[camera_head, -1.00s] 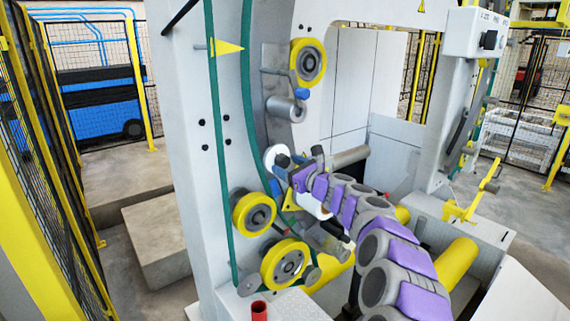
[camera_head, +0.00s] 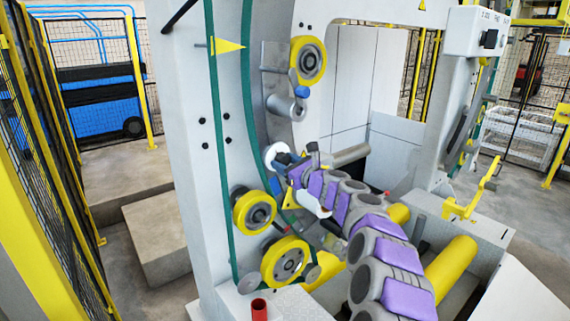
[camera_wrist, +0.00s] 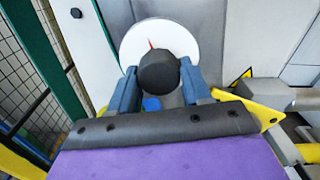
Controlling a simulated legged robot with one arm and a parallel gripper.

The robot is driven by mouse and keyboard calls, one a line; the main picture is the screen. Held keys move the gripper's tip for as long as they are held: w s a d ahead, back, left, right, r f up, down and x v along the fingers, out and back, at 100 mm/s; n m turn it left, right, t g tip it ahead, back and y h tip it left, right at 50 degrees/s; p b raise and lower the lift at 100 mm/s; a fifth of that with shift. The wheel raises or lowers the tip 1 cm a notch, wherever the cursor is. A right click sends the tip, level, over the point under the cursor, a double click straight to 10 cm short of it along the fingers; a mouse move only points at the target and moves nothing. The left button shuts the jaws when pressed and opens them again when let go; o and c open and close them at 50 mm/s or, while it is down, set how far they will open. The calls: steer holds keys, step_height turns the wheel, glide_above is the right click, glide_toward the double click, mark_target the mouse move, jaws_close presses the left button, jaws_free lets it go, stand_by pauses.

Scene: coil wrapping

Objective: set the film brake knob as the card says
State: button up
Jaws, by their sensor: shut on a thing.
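The brake knob (camera_wrist: 158,73) is black and round and sits in front of a white dial disc (camera_wrist: 132,42) with a red mark near its top. My gripper (camera_wrist: 159,78) has one blue finger on each side of the knob and is shut on it. In the head view the white disc (camera_head: 272,155) shows beside the ring frame, with my gripper (camera_head: 284,163) against it and my purple and grey arm coming from the lower right. The knob's pointer and face are hidden or too small to read. I cannot make out a card with a setting.
Yellow rollers (camera_head: 254,212) and a green belt (camera_head: 219,160) lie left of my gripper on the grey-white machine frame (camera_head: 190,130). A red cylinder (camera_head: 259,308) stands below. A yellow roll (camera_head: 451,264) lies right of my arm. Mesh fencing (camera_head: 70,190) runs along the left.

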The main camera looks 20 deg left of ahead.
steer(key=shift+c, duration=1.2)
steer(key=shift+n+b, duration=0.4)
steer(key=shift+b, duration=0.05)
steer(key=n+b, duration=0.2)
steer(key=b, duration=0.1)
steer(key=shift+w+f+n, duration=0.1)
steer(key=shift+f+n, duration=0.15)
steer(key=shift+n, duration=0.15)
steer(key=n+b, duration=0.4)
steer(key=shift+d+n, duration=0.1)
steer(key=shift+n, duration=0.2)
steer(key=n+b, duration=0.4)
steer(key=n, duration=0.1)
steer(key=shift+w, duration=0.15)
steer(key=shift+c, duration=0.2)
steer(key=shift+r+n+b, duration=0.2)
steer(key=shift+n+b, duration=0.85)
steer(key=shift+n, duration=1.35)
steer(key=shift+c, duration=0.2)
steer(key=shift+r, duration=0.1)
steer(key=shift+d, duration=0.1)
